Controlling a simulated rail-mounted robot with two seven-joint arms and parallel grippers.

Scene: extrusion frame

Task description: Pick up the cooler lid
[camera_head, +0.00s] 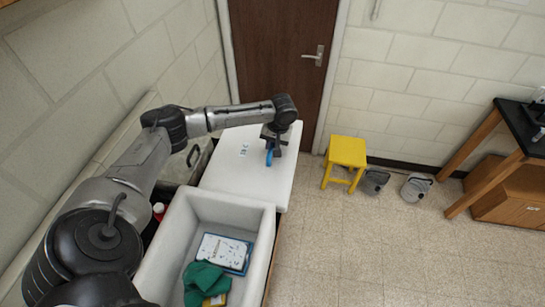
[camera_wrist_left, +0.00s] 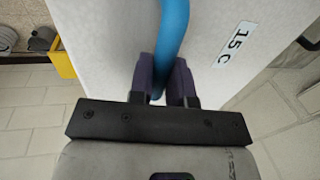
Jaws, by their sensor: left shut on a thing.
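The cooler lid (camera_head: 236,172) is a large white slab with a small "15 C" label and a blue handle (camera_head: 269,157). It appears raised behind the open white cooler (camera_head: 180,215), and I cannot tell whether it touches anything beneath. My left gripper (camera_head: 270,148) is at the blue handle. In the left wrist view the dark fingers (camera_wrist_left: 162,90) stand on both sides of the blue handle (camera_wrist_left: 172,40), shut on it, with the white lid (camera_wrist_left: 205,40) behind. My right gripper is not in view.
The cooler holds a green cloth (camera_head: 205,277) and a white-and-blue box (camera_head: 222,250). A brown door (camera_head: 280,60) is behind the lid. A yellow stool (camera_head: 346,153) stands to the right, near grey bins (camera_head: 415,187). The floor in front is clear.

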